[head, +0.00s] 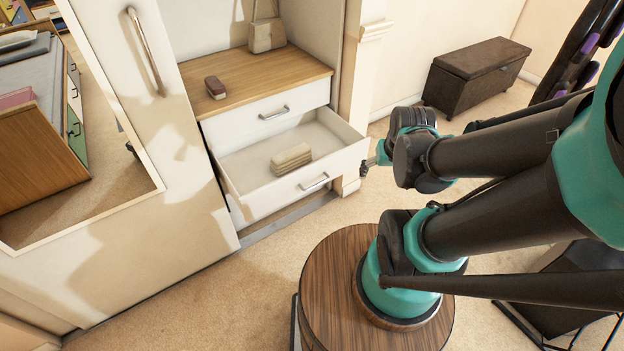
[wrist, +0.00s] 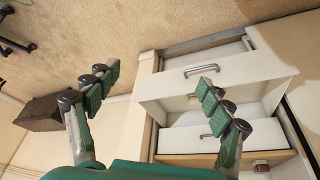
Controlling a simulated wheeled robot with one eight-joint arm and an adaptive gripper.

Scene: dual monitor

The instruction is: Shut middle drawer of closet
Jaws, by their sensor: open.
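The white closet's middle drawer (head: 336,170) stands pulled out, with a bar handle (head: 315,182) on its front and a beige folded item (head: 291,158) inside. The wrist view shows the drawer front (wrist: 240,72) and handle (wrist: 200,69) upside down. My gripper (head: 366,166) is at the right end of the drawer front in the head view, partly hidden by my arm. In the wrist view my gripper (wrist: 158,80) is open with nothing between its fingers. One finger overlaps the drawer front in that view; I cannot tell whether they touch.
The top drawer (head: 265,115) is shut under a wooden shelf (head: 255,82) holding a dark red item (head: 215,87) and a bag (head: 267,35). A mirrored closet door (head: 150,130) stands left. A dark chest (head: 476,75) stands at the back right.

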